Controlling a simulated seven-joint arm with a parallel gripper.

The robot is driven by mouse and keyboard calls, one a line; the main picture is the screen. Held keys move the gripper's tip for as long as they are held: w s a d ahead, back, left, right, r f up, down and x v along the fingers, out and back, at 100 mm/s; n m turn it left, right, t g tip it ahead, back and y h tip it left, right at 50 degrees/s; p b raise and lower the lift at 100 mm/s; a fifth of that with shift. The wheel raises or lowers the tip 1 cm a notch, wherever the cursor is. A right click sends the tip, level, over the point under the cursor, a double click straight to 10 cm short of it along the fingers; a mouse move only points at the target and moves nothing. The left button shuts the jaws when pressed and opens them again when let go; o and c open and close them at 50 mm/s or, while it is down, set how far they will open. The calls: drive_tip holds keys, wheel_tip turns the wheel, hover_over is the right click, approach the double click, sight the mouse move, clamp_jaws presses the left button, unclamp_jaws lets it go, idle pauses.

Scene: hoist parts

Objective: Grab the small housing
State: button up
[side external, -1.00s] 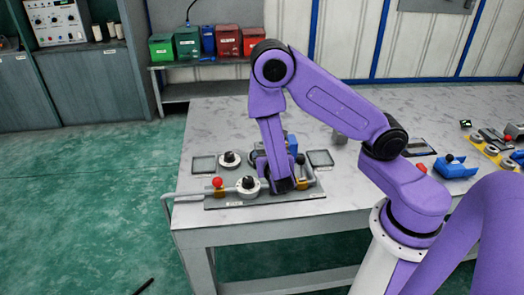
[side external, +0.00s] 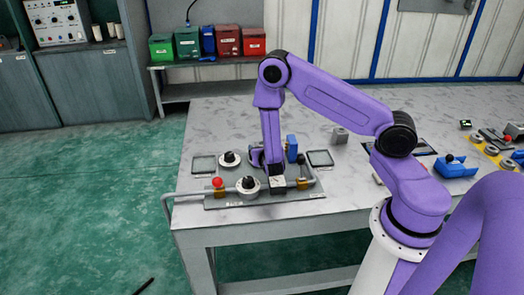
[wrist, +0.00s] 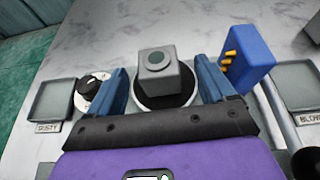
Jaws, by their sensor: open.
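The small housing (wrist: 163,78) is a grey box with a dark green round spot on its face, on a black round disc (wrist: 165,101) in the wrist view. My gripper (wrist: 161,74) is open. Its two blue fingers stand left and right of the housing in the picture, with a gap on each side. I cannot tell whether the fingertips are down at its height. In the side external view my gripper (side external: 272,165) is over the board, and the arm hides most of the housing.
A blue block with yellow pins (wrist: 248,54) stands close to the right finger. A black-and-white dial (wrist: 91,88) is near the left finger. Flat trays lie left (side external: 203,164) and right (side external: 320,158).

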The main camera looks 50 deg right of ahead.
sight(261, 143)
drive_tip(key=shift+x, duration=2.6)
drive_tip(key=shift+a, duration=0.15)
drive_tip(key=c, duration=1.3)
drive_tip(key=shift+r, duration=0.1)
